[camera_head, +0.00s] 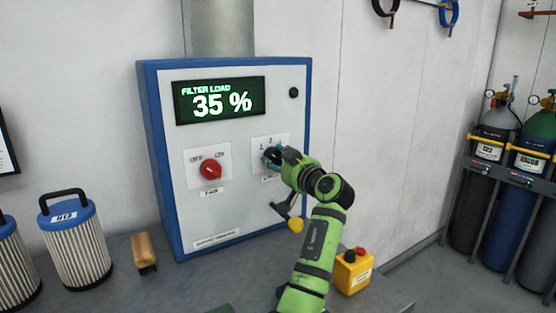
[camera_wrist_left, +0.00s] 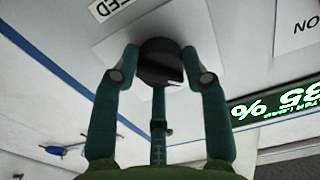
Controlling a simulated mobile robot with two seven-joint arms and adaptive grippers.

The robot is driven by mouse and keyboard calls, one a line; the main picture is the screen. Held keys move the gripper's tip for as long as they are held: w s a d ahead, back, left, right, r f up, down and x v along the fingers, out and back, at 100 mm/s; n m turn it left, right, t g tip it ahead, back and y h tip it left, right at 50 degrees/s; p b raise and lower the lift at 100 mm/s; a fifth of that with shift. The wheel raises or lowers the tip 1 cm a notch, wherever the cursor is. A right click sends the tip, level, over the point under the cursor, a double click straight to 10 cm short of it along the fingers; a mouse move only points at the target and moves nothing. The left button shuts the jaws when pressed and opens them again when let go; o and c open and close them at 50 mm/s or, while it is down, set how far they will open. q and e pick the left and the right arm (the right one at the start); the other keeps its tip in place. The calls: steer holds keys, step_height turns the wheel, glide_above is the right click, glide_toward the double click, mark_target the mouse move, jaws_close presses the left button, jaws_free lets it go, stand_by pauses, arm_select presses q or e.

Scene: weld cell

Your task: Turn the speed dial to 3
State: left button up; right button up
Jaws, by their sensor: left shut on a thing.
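The speed dial (camera_wrist_left: 160,60) is a black knob on a white plate (camera_head: 259,142) at the right of the control box. In the left wrist view it sits between the two fingers. My left gripper (camera_head: 271,156) is shut on it; it also shows in the left wrist view (camera_wrist_left: 163,68). In the head view the marks 1 and 2 show above the dial. The gripper covers most of the dial and the plate's right part, so no 3 can be seen and the pointer's setting cannot be read. My right gripper is not in view.
The control box (camera_head: 228,215) has a screen (camera_head: 220,101) reading FILTER LOAD 35 % and a red OFF/ON switch (camera_head: 210,169). A yellow button box (camera_head: 352,272), brush (camera_head: 143,252) and filters (camera_head: 75,245) stand on the bench.

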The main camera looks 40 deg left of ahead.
arm_select(q)
steer(key=shift+m, duration=0.3)
steer(key=m+p, duration=0.1)
steer(key=m, duration=0.2)
steer(key=shift+r, duration=0.1)
steer(key=m+p, duration=0.2)
steer(key=m, duration=0.2)
steer(key=shift+r+m, duration=0.1)
steer(key=shift+m, duration=0.3)
steer(key=m+p, duration=0.3)
steer(key=m, duration=0.1)
steer(key=shift+m, duration=0.3)
steer(key=m+p, duration=0.3)
steer(key=shift+m, duration=0.3)
steer(key=shift+m+p, duration=0.45)
steer(key=shift+m, duration=0.25)
steer(key=o, duration=1.2)
steer(key=shift+c, duration=0.2)
